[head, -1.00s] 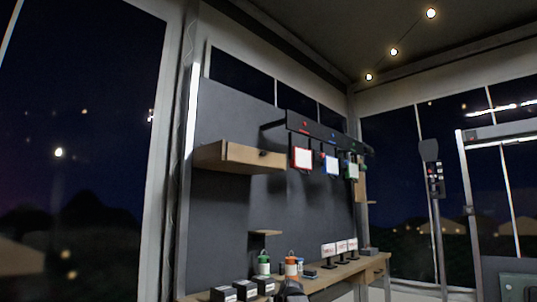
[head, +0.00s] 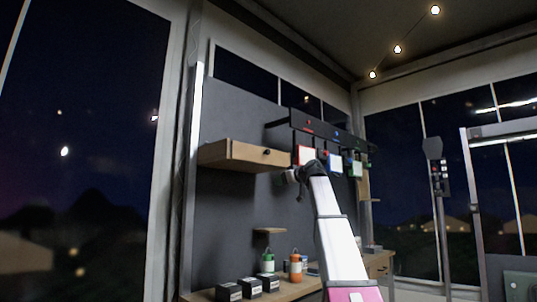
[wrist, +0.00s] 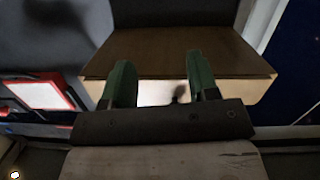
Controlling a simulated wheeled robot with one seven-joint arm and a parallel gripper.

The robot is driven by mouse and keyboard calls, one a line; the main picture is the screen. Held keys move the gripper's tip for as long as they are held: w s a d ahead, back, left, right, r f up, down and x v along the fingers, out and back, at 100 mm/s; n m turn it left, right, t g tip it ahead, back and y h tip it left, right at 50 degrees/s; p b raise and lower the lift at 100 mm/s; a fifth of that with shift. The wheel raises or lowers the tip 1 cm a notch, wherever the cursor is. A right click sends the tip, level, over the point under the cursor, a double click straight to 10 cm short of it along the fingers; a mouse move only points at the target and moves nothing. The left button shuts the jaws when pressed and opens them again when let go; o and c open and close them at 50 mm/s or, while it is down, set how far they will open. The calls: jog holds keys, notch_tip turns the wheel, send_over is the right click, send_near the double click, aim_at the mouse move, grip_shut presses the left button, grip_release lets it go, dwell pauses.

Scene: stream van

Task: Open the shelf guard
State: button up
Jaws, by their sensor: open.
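The shelf guard (head: 262,154) is the pale wooden front panel of a wall-mounted wooden shelf (head: 214,153), left of centre in the head view. It looks closed, standing upright, with a small dark knob (head: 266,152) on it. My gripper (head: 290,177) is to the right of the shelf and slightly lower in the head view. In the wrist view, my gripper's two green fingers (wrist: 158,62) are apart, with nothing held. The guard (wrist: 155,93) and its dark knob (wrist: 180,93) show between the fingers, the knob nearer the right finger. Contact cannot be told.
A red-framed card (head: 307,155) hangs from a black rail (head: 320,130) close right of my gripper; it also shows in the wrist view (wrist: 40,94). Below, a wooden bench (head: 300,287) holds dark boxes (head: 250,286), a green bottle (head: 268,263) and an orange one (head: 295,268).

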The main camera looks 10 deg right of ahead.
jog(key=n+t+y, duration=0.1)
jog(key=n+y, duration=0.1)
send_near(269, 152)
jog(key=x, duration=1)
jog(key=shift+w+a+r, duration=0.1)
jog(key=shift+w+a, duration=0.05)
jog(key=shift+c, duration=0.3)
grip_shut()
